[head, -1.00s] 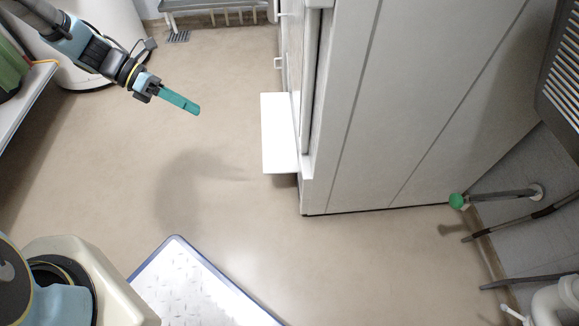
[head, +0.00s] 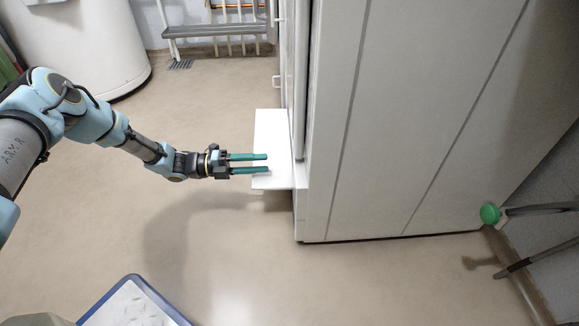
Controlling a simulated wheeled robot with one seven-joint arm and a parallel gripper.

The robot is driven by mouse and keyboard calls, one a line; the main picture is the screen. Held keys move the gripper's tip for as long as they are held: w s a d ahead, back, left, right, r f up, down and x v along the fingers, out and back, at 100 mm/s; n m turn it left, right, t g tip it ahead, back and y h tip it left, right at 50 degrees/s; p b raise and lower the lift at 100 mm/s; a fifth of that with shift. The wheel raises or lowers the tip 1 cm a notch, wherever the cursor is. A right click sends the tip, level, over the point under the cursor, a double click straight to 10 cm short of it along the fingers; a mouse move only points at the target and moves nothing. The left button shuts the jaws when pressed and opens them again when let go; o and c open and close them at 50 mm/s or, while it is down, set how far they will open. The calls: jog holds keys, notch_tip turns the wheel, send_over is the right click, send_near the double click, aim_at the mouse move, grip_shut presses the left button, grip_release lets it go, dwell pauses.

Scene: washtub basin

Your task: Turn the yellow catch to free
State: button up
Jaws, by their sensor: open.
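I cannot make out a yellow catch in the head view. My gripper (head: 267,163) has two long green fingers, parallel and apart, with nothing between them. It points right at the tall white cabinet (head: 400,120), with its fingers over the white ledge (head: 272,125) that sticks out from the cabinet's left side. I cannot tell whether the fingers touch the ledge. The cabinet's left face is seen nearly edge-on, so most of it is hidden.
A green round knob (head: 490,214) on a pipe stands right of the cabinet. A grey rack (head: 215,31) and a white round tub (head: 80,40) are at the back. A blue-edged mat (head: 133,305) lies at the front. The floor between is clear.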

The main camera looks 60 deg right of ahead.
jog(key=b+x, duration=0.2)
jog(key=x, duration=0.6)
jog(key=shift+s+d+f+b, duration=0.1)
jog(key=shift+b, duration=0.3)
jog(key=shift+s+d, duration=0.25)
jog(key=shift+s, duration=0.05)
grip_shut()
